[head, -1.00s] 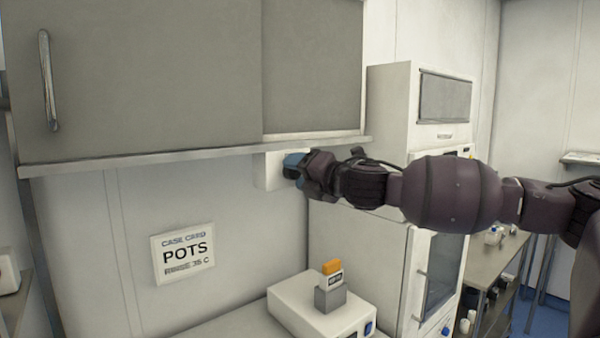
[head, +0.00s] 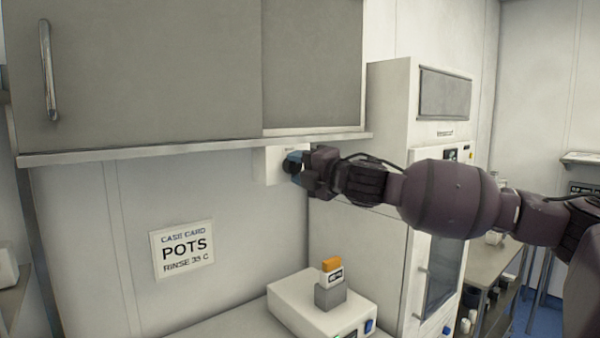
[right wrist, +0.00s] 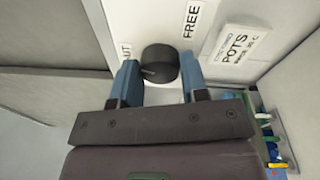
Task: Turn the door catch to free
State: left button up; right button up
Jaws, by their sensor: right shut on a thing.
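The door catch is a round black knob (right wrist: 159,65) on a white box (head: 268,167) under the wall cabinet. In the right wrist view it sits between the blue fingers of my right gripper (head: 294,164), which is shut on it. A thin mark shows on the knob's left part, on the side of a label ending in "UT" (right wrist: 125,50). A "FREE" label (right wrist: 191,19) is on the plate to the upper right of the knob. In the head view the gripper mostly hides the knob. My left gripper is not in view.
The grey wall cabinet (head: 140,75) and its bottom ledge (head: 190,148) are just above the gripper. A "POTS" card (head: 182,249) hangs on the wall. Below stands a white device (head: 300,310) with an orange-topped block (head: 331,282). A tall white cabinet (head: 390,120) stands behind my arm.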

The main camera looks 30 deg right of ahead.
jog(key=m+b, duration=0.1)
jog(key=m, duration=0.3)
jog(key=shift+f+t, duration=0.15)
jog(key=shift+t, duration=0.15)
jog(key=m+h, duration=0.1)
jog(key=m, duration=0.2)
jog(key=shift+m, duration=0.4)
jog(key=m, duration=0.3)
jog(key=m+h+p, duration=0.1)
jog(key=m, duration=0.3)
jog(key=shift+a+t, duration=0.15)
jog(key=shift+t, duration=0.25)
jog(key=shift+m, duration=0.3)
jog(key=o, duration=0.9)
jog(key=s, duration=0.3)
jog(key=s+b, duration=0.1)
jog(key=s, duration=0.3)
jog(key=s+d+f+b, duration=0.1)
jog(key=s, duration=0.2)
jog(key=shift+s+f, duration=0.1)
jog(key=shift+s, duration=0.3)
jog(key=shift+a, duration=0.1)
